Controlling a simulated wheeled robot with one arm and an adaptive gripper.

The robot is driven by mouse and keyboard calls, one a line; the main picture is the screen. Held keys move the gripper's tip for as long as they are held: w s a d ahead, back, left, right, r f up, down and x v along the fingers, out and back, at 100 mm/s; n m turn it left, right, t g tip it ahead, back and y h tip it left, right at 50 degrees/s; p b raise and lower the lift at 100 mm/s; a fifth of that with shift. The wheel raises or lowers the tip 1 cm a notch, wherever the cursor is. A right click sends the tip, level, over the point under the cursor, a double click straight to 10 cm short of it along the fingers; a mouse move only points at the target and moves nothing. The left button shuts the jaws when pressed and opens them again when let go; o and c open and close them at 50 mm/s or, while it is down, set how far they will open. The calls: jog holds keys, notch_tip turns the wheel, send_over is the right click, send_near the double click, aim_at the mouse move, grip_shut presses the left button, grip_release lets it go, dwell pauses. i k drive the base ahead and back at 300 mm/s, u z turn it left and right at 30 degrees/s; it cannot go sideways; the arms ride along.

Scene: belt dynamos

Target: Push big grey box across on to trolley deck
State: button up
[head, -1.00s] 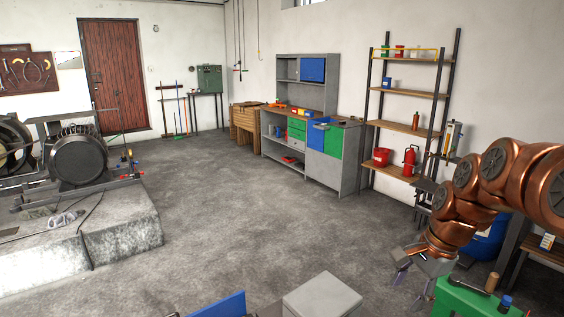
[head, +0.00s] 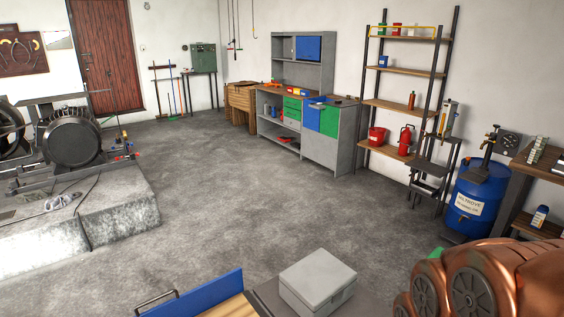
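The big grey box (head: 317,280) is a light grey lidded case at the bottom centre of the head view. It rests on a dark grey surface (head: 268,297), only partly in view. Just left of it is what looks like the trolley, with a blue side panel (head: 210,293), a black handle and a strip of wooden deck (head: 232,307). The box is beside the wooden deck, not on it. My copper arm fills the bottom right corner; my gripper is out of view, so its contact with the box cannot be told.
A blue drum (head: 476,203) and a wooden-topped bench (head: 545,172) stand at the right. A shelf rack (head: 408,105) and a grey workbench (head: 330,150) line the back wall. A concrete plinth (head: 120,215) with dynamos is at the left. The middle floor is clear.

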aim_at(316, 284)
jog(key=u, duration=4)
jog(key=k, duration=2)
jog(key=z, duration=1.6)
